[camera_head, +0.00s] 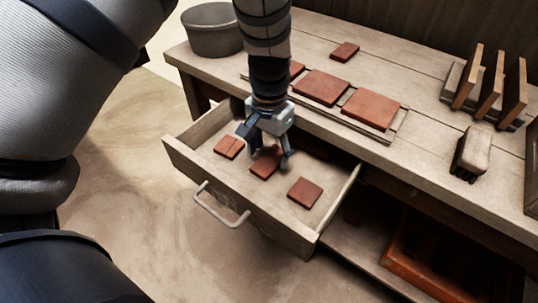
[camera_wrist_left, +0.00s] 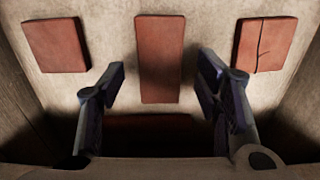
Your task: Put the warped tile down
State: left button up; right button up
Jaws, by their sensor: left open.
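My left gripper (camera_head: 265,155) is open and points down into the open drawer (camera_head: 281,233), over the middle tile (camera_head: 264,163). In the left wrist view the middle tile (camera_wrist_left: 160,60) looks long and lies ahead of the spread fingers, apart from them. A cracked tile (camera_head: 229,146) lies to its left in the head view and shows at the right in the wrist view (camera_wrist_left: 265,45). A plain tile (camera_head: 305,192) lies at the other side. A dark red strip (camera_wrist_left: 150,128) shows low between the fingers; what it is, and which tile is warped, I cannot tell.
The worktop above the drawer holds a row of red tiles (camera_head: 370,109) and a loose tile (camera_head: 344,51). A round grey container (camera_head: 212,32), a rack with upright slats (camera_head: 490,85) and a brush-like block (camera_head: 472,152) stand there. An orange-brown crate (camera_head: 402,276) sits below, right of the drawer.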

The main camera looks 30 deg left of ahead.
aim_at(269, 161)
pick_arm(q)
notch_tip(269, 161, up, 10)
jog(key=shift+p, duration=0.4)
